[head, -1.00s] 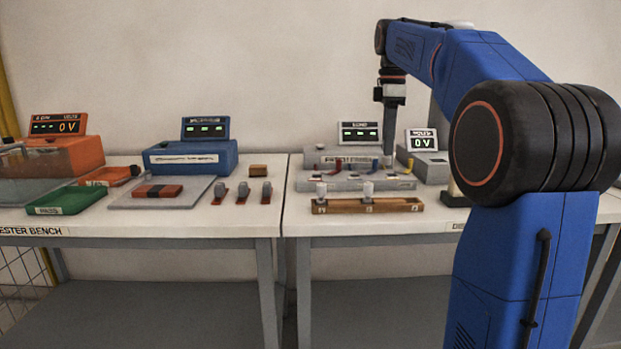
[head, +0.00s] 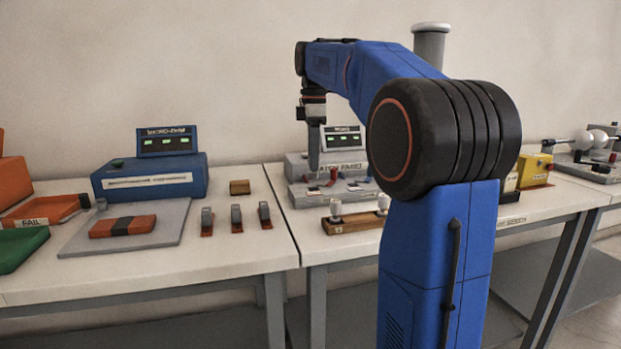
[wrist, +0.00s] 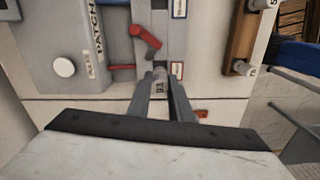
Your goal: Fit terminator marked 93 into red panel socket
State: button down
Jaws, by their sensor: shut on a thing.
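My gripper (wrist: 160,88) is shut on a small grey terminator (wrist: 159,76), whose printed mark looks like 93 though small and turned. In the head view my gripper (head: 314,165) points down in front of the patch panel (head: 297,192), at its left part. In the wrist view the grey panel (wrist: 172,38) lies just past the terminator's tip, with a red lever (wrist: 146,42) and a red strip (wrist: 122,73) near it. I cannot tell whether the terminator touches the panel. No red socket opening is clear to see.
A wooden rack (head: 352,225) with white-topped pegs stands in front of the panel. Several small clips (head: 236,217) and a brown block (head: 240,187) lie on the left bench, by a blue tester (head: 150,178). My arm hides part of the right bench.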

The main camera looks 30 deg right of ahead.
aim_at(314, 175)
jog(key=shift+f, duration=2.45)
jog(key=shift+f, duration=0.1)
jog(key=c, duration=1.6)
grip_release()
notch_tip(314, 175, up, 12)
jog(key=shift+r, duration=0.1)
